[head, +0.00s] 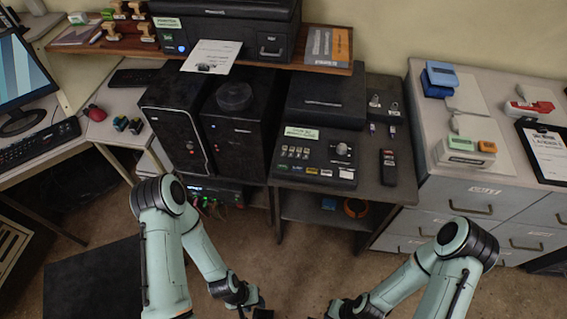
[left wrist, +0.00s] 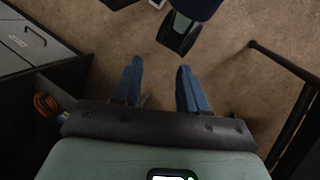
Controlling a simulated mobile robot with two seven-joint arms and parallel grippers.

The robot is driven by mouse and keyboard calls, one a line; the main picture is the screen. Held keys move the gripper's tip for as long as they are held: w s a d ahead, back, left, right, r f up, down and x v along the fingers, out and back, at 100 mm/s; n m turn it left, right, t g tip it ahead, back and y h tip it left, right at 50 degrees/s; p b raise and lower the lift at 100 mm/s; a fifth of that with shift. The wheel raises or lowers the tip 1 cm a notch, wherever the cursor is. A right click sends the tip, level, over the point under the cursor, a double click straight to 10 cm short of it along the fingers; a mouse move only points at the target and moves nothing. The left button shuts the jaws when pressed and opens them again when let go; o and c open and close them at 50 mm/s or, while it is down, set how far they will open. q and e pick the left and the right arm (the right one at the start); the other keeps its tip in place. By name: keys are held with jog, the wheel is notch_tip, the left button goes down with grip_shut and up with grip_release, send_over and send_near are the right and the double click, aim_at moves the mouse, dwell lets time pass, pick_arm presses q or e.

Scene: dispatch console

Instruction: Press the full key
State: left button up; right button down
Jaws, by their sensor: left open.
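The dispatch console (head: 315,158) is a black sloped panel on the dark desk, with a green label, several small switches, a knob and a front row of small coloured keys (head: 312,170). The key lettering is too small to read, so I cannot tell which is the full key. My left gripper (left wrist: 160,75) is open and empty above the floor in the left wrist view. In the head view it shows at the bottom edge, well in front of and below the console. My right gripper (head: 340,311) is mostly cut off at the bottom edge; its jaws are hidden.
A black handset (head: 388,167) lies right of the console. Two dark computer towers (head: 238,130) stand to its left. A grey drawer cabinet (head: 470,200) stands at the right. Open floor (head: 300,270) lies between my arms and the desk.

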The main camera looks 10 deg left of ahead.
dwell(0.3)
pick_arm(q)
grip_shut()
dwell(1.6)
